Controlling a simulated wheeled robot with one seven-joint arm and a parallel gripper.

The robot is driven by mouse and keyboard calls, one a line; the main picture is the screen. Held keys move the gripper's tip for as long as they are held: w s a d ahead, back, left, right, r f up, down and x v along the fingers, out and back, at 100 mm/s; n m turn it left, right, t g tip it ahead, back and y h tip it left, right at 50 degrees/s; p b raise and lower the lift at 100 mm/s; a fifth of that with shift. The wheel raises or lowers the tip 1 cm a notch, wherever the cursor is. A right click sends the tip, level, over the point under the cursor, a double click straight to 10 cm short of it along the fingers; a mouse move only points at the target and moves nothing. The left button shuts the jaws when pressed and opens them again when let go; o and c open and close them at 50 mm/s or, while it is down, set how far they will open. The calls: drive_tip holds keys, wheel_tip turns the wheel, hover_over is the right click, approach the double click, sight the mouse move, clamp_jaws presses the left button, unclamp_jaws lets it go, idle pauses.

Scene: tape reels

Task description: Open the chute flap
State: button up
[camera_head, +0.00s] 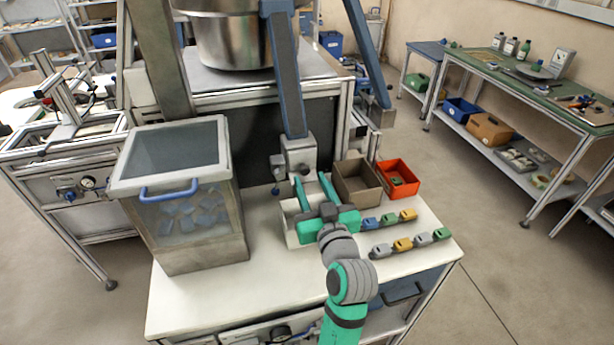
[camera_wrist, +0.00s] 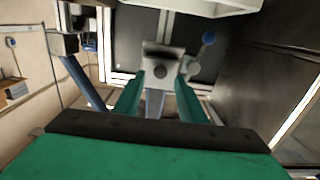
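A blue chute (camera_head: 287,95) slopes down from the steel bowl to a grey end block (camera_head: 298,157) at the back of the white table. The block also shows in the wrist view (camera_wrist: 163,58), with a round dark knob on its face. A lever with a blue ball (camera_wrist: 208,38) sits beside the block; the ball shows low in the head view (camera_head: 275,190). I cannot tell which part is the flap. My gripper (camera_head: 311,179) is open and empty, its green fingers pointing at the block. In the wrist view the fingertips (camera_wrist: 159,82) flank the block's lower part; contact is unclear.
A white open box (camera_head: 289,226) stands partly behind my gripper. A brown bin (camera_head: 357,187) and a red bin (camera_head: 399,178) stand to the right, with several small coloured pieces in front. A large lidded container (camera_head: 190,235) with a blue handle stands left. The table front is clear.

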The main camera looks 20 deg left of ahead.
sight(305, 171)
drive_tip(key=shift+x, duration=1)
drive_tip(key=shift+w+a, duration=0.3)
drive_tip(key=shift+w, duration=0.05)
clamp_jaws()
drive_tip(key=shift+a, duration=0.15)
drive_tip(key=shift+w+r, duration=0.1)
